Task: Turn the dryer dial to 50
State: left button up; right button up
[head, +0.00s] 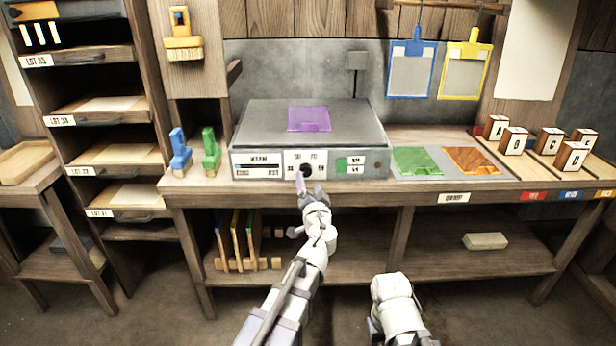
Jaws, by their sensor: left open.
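The dryer (370,128) is a grey box with a flat top on the bench. Its front has a white dial panel with a small black dial (306,171) in the middle and faint marks around it; the numbers are too small to read. My left gripper (309,185) is open just in front of and below the dial, with a fingertip overlapping the dial's lower left edge. I cannot tell whether it touches the dial. My right arm shows at the bottom, right of centre, but its gripper is not visible.
A purple sheet (309,119) lies on the dryer. Blue (180,152) and green (210,149) clamp-like tools stand left of it. Green (415,160) and orange (472,160) sheets lie to its right.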

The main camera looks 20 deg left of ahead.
aim_at(306, 173)
pick_arm(q)
jog(key=x, duration=0.5)
jog(key=shift+w+a, duration=0.2)
jog(key=shift+w, duration=0.1)
jog(key=shift+c, duration=0.3)
grip_shut()
jog(key=m+b, duration=0.1)
jog(key=m, duration=0.5)
jog(key=shift+f+t, duration=0.1)
jog(key=shift+t, duration=0.2)
jog(key=m, duration=0.3)
jog(key=m+b, duration=0.1)
jog(key=m, duration=0.2)
jog(key=shift+s+a+t+h, duration=0.1)
jog(key=shift+t+h, duration=0.2)
jog(key=shift+t, duration=0.1)
jog(key=shift+m, duration=0.4)
